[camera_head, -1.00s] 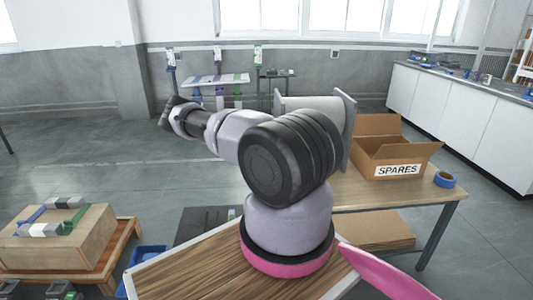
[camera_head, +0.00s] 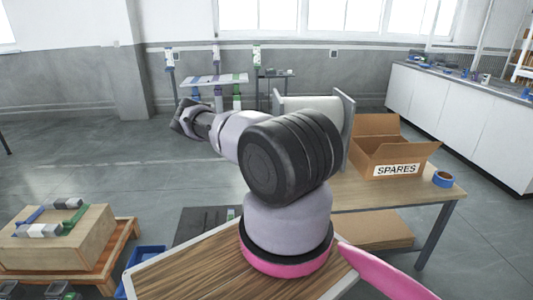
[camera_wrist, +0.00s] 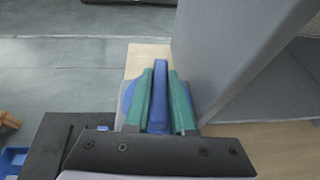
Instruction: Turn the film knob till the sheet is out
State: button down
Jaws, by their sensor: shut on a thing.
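My gripper (camera_wrist: 160,76) has green fingers that are shut on a blue bar, the grip of the blue knob (camera_wrist: 158,100), in the wrist view. A rounded blue edge of the knob shows beside the left finger. The bar points nearly straight up in the picture. The knob is close beside a grey end plate (camera_wrist: 228,60). In the head view the film stand shows as a pale panel (camera_head: 312,104) between grey plates on the table. My arm hides the knob and my gripper there. I cannot make out the film sheet's edge.
The wooden table (camera_head: 398,192) bears an open cardboard box marked SPARES (camera_head: 390,150) and a blue tape roll (camera_head: 444,179). A wooden block (camera_head: 90,235) with handles stands at the left. A rack (camera_head: 216,79) stands at the back. Open floor lies left of my arm.

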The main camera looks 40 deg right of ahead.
jog(key=shift+a+m, duration=0.1)
jog(key=shift+m, duration=0.2)
jog(key=m+g+h, duration=0.2)
jog(key=shift+w+m+h, duration=0.1)
jog(key=shift+m+h, duration=0.2)
jog(key=m+g+h, duration=0.2)
jog(key=m+g, duration=0.2)
jog(key=g, duration=0.1)
jog(key=shift+m, duration=0.3)
jog(key=m+g, duration=0.3)
jog(key=g, duration=0.1)
jog(key=shift+w+r+m+g+h, duration=0.1)
jog(key=shift+m+g+h, duration=0.2)
jog(key=shift+m+g+y, duration=0.4)
jog(key=shift+m+g, duration=1.4)
jog(key=shift+g, duration=0.2)
jog(key=shift+m+g, duration=0.3)
jog(key=shift+s, duration=0.2)
jog(key=c, duration=0.8)
grip_release()
jog(key=shift+o, duration=0.2)
